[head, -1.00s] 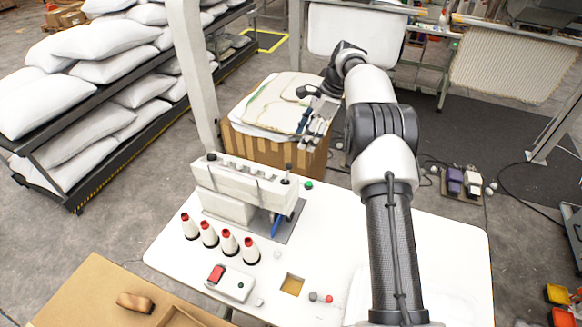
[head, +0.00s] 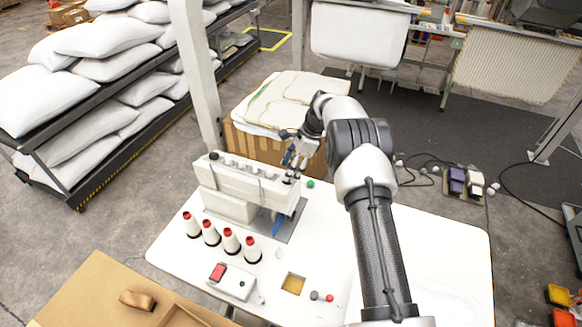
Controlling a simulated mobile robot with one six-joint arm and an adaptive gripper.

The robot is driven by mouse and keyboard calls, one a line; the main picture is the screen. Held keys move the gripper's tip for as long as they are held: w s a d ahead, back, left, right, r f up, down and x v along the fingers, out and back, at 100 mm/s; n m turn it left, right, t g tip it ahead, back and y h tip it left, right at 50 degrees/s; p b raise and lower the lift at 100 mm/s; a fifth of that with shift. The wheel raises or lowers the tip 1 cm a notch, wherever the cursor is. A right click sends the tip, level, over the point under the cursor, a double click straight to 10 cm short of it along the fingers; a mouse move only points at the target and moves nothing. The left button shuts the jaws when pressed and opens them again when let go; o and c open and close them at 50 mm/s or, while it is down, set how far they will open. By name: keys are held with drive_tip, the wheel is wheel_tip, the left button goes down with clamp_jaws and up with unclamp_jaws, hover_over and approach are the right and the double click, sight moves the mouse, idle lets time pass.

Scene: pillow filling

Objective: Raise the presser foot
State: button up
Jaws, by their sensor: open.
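The white sewing machine (head: 237,182) stands on the white worktable (head: 195,272). A blue part (head: 277,226) shows low at its right end, over a grey plate; whether it belongs to the presser foot is too small to tell. The presser foot itself I cannot make out. My gripper (head: 290,164) is open and appears empty. It hangs just behind the right end of the machine head, close to the dark knobs on top; whether it touches them I cannot tell.
Several white thread cones (head: 231,241) stand in front of the machine. A control box (head: 231,281) with a red switch sits near the table's front edge. A cardboard box (head: 243,146) with pale fabric stands behind. The table's right side is mostly clear.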

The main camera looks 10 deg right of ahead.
drive_tip(key=shift+c, duration=0.5)
drive_tip(key=c, duration=1.1)
